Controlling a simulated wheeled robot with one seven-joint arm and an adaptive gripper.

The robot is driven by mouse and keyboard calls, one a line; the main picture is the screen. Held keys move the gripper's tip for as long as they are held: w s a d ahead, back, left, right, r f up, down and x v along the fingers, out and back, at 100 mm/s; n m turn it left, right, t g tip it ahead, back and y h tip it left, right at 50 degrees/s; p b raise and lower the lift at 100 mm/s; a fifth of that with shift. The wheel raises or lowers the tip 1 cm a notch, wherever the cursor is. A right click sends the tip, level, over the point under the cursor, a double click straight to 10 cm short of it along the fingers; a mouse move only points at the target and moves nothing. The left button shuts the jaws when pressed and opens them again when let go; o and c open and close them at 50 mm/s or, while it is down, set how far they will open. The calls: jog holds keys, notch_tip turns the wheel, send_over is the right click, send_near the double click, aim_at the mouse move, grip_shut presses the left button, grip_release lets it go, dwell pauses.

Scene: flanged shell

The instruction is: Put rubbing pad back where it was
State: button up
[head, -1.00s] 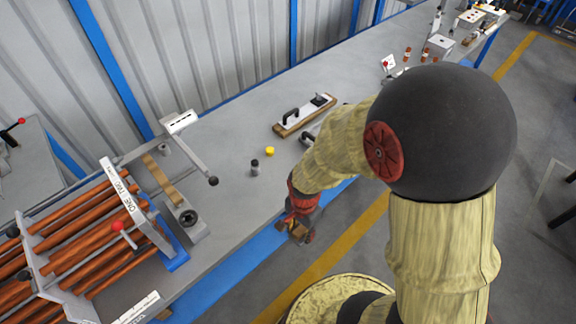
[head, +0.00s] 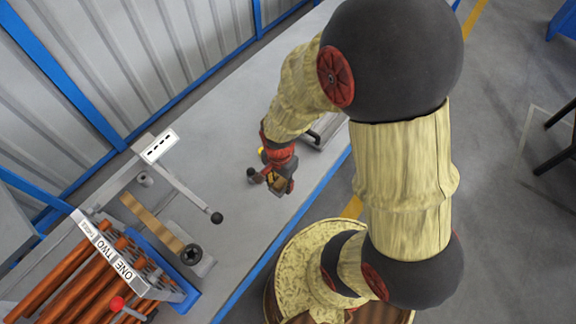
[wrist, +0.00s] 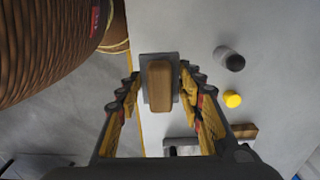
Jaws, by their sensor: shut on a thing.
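The rubbing pad (wrist: 159,84) is a small wooden block with rounded ends on a flat grey plate. In the wrist view it sits between the two fingers of my gripper (wrist: 159,93), which is shut on it. In the head view my gripper (head: 276,184) hangs over the front part of the grey bench (head: 240,255). There the pad is small and mostly covered by the fingers.
A dark-topped grey cylinder (wrist: 229,60) and a yellow round piece (wrist: 232,99) stand right of my gripper in the wrist view. A black-handled tool (head: 320,137) lies behind my arm. A lever fixture (head: 190,188) and copper-coloured tubes (head: 70,270) are at left.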

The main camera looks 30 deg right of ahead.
jog(key=w+d+f+b, duration=0.1)
jog(key=w+d+f, duration=0.1)
jog(key=d, duration=0.1)
jog(key=w+d+f+b, duration=0.1)
jog(key=w+d+f, duration=0.1)
jog(key=d+f, duration=0.1)
jog(key=w+d+f+b, duration=0.1)
jog(key=w+d+f, duration=0.1)
jog(key=w+f, duration=0.1)
jog(key=shift+d+f, duration=0.15)
jog(key=shift+d, duration=0.25)
jog(key=shift+d+f, duration=0.1)
jog(key=shift+f, duration=0.15)
notch_tip(320, 180, down, 4)
jog(key=shift+w+d+r+b, duration=0.15)
jog(key=shift+r+b, duration=0.1)
jog(key=shift+b, duration=0.5)
jog(key=o, duration=1.1)
